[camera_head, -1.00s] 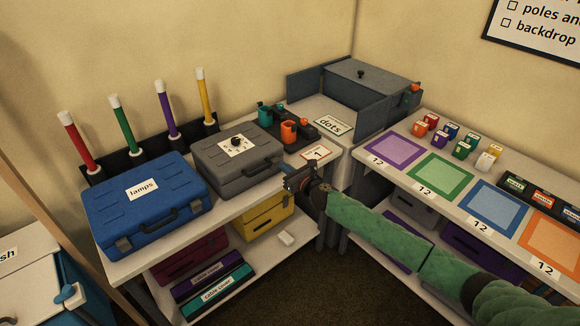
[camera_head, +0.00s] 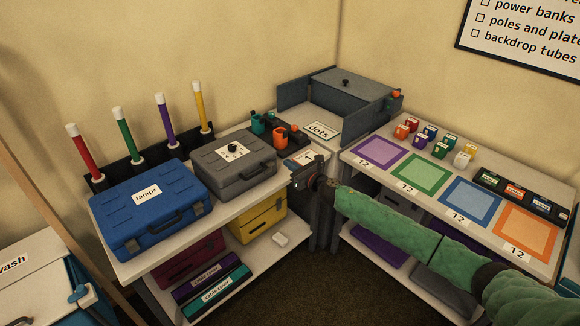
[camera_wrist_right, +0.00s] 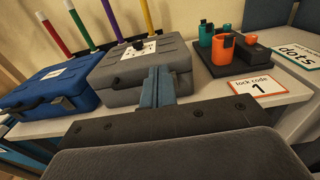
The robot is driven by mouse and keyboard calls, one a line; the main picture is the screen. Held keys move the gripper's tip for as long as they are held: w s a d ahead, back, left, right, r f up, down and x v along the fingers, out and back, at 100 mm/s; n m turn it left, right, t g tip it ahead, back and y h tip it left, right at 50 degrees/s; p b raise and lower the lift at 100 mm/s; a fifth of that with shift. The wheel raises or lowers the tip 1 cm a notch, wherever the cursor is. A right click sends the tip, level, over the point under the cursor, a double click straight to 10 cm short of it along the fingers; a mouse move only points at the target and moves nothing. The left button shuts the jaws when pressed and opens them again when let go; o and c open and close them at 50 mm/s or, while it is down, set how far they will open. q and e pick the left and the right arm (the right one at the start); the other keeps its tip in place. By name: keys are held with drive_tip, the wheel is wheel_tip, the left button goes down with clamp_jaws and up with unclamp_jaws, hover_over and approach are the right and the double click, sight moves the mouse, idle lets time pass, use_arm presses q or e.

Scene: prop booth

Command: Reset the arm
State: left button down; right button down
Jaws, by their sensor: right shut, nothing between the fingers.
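My right arm (camera_head: 395,230) comes in from the lower right in a green sleeve. Its right gripper (camera_head: 300,174) is shut and empty, in front of the shelf edge by the grey case (camera_head: 236,162). In the right wrist view the closed fingers (camera_wrist_right: 160,85) point toward the grey case's front; I cannot tell whether they touch it. My left gripper is not in view.
A blue case (camera_head: 150,208) labelled lamps stands left of the grey one. A holder with an orange cup (camera_head: 281,138), a lock code card (camera_wrist_right: 258,85) and a dots bin (camera_head: 345,100) stand behind. Coloured mats (camera_head: 422,172) lie right. Floor between shelves is free.

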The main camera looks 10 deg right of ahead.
idle(0.6)
